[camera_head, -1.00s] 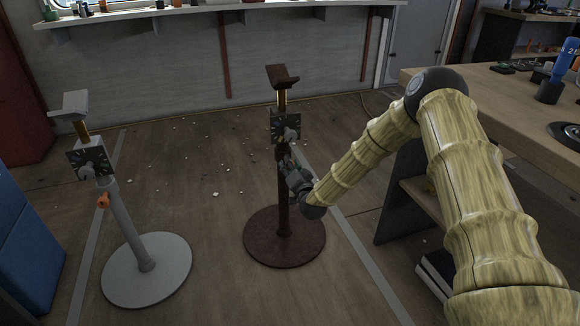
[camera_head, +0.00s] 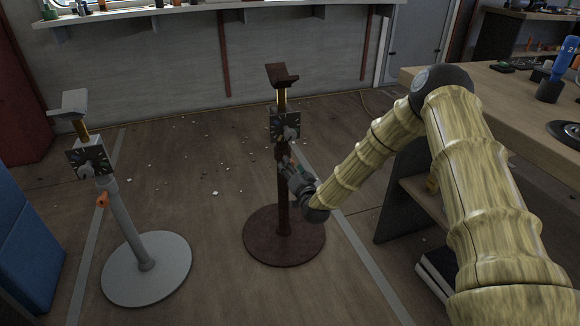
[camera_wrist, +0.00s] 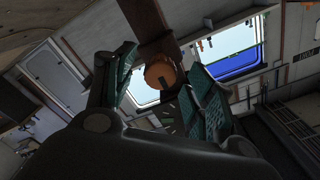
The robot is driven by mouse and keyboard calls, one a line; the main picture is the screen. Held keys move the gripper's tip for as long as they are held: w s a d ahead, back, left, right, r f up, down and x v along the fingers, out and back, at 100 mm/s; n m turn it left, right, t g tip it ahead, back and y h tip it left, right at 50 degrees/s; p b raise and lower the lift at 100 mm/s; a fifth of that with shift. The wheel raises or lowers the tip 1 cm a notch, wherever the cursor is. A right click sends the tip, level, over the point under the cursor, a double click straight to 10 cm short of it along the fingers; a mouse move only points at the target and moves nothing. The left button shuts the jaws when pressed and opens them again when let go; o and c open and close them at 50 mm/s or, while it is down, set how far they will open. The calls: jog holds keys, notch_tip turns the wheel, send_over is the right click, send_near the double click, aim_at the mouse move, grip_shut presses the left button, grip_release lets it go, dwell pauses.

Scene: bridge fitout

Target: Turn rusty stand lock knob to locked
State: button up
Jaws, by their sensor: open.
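The rusty stand (camera_head: 283,205) is dark brown-red and stands upright on a round base in the middle of the head view. A dark dial plate (camera_head: 286,127) with a grey knob sits below its angled top. My gripper (camera_head: 286,163) is at the post, just below the dial plate. In the wrist view an orange lock knob (camera_wrist: 160,72) with a dark mark shows between my two open, teal-padded fingers. No clear contact shows, and how deep the knob sits between the pads I cannot tell. In the head view my gripper hides this knob.
A grey stand (camera_head: 146,262) with an orange knob (camera_head: 102,199) stands at the left. A wooden workbench (camera_head: 500,110) is at the right, close to my arm. Small pale bits lie on the floor between the stands and the wall shelf (camera_head: 200,12).

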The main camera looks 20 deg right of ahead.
jog(key=s, duration=0.9)
jog(key=shift+s+d, duration=0.2)
jog(key=shift+s, duration=0.15)
jog(key=s+a+f+n+g+y, duration=0.15)
jog(key=s+a+f+g, duration=0.3)
jog(key=s+f, duration=0.6)
jog(key=s+a+f+n+g, duration=0.3)
jog(key=s+a+f+g, duration=0.15)
jog(key=s+f, duration=0.6)
jog(key=s+d+f+n+g+h, duration=0.15)
jog(key=s+g, duration=0.25)
jog(key=s, duration=1.1)
jog(key=s+d+f+n+g, duration=0.1)
jog(key=s+d+f+g, duration=0.3)
jog(key=s, duration=1.1)
notch_tip(320, 180, up, 36)
jog(key=a+g+p, duration=0.1)
jog(key=p, duration=3.4)
jog(key=shift+s+a+n+h, duration=0.15)
jog(key=shift+n+h, duration=0.15)
